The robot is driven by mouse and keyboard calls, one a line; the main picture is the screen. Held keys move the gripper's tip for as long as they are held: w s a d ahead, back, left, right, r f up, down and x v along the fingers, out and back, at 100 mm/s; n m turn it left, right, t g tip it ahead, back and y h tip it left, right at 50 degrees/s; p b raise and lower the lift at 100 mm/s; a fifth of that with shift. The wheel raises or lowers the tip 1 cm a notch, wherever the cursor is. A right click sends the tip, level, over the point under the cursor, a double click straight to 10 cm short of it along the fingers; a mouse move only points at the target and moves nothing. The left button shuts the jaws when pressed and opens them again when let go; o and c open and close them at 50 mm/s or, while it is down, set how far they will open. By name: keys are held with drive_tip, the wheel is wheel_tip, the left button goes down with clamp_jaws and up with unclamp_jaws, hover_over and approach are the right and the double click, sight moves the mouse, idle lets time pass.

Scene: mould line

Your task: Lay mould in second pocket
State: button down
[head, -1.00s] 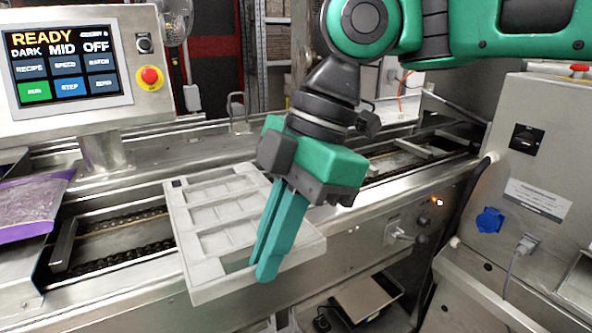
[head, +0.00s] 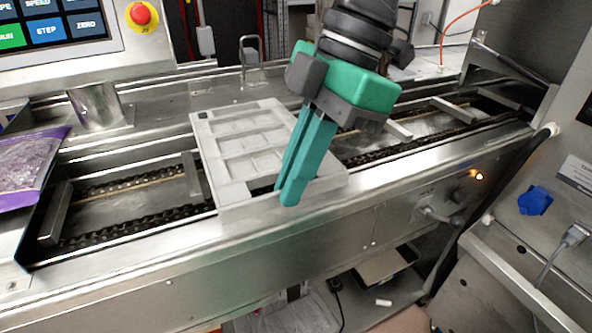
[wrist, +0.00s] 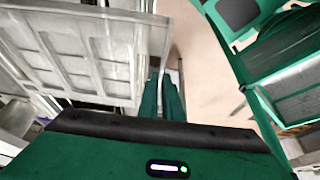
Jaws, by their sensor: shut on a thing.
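The mould (head: 207,160) is a pale grey-white tray with several rectangular cavities and a small dark square at its far left corner. In the head view it is over the chain conveyor (head: 120,205), its near edge overlapping the front rail. My gripper (head: 288,193) is shut on the mould's near right side, green fingers pointing down. In the wrist view the mould (wrist: 100,55) fills the upper left, beside the fingers (wrist: 163,95). The mould hides the chain under it; I cannot tell whether it touches the conveyor.
Crossbars divide the conveyor into pockets: one bar (head: 192,178) is just left of the mould, another (head: 55,212) farther left, and one (head: 392,130) to the right. A control panel (head: 60,35) stands back left, a purple-edged bag (head: 30,168) at left, and a steel cabinet (head: 550,240) at right.

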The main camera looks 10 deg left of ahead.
sight(275, 158)
drive_tip(key=shift+w, duration=0.15)
drive_tip(key=shift+w+a+f, duration=0.15)
drive_tip(key=shift+w+a, duration=0.35)
drive_tip(key=shift+w, duration=0.65)
drive_tip(key=shift+w+a+f, duration=0.2)
drive_tip(key=shift+w+a, duration=0.35)
drive_tip(key=shift+w, duration=0.65)
drive_tip(key=shift+w+a+f, duration=0.15)
drive_tip(key=shift+w+a, duration=0.35)
drive_tip(key=shift+w, duration=0.65)
drive_tip(key=shift+f, duration=0.15)
drive_tip(key=shift+f, duration=3.75)
drive_tip(key=c, duration=1.9)
unclamp_jaws()
drive_tip(key=shift+o, duration=0.2)
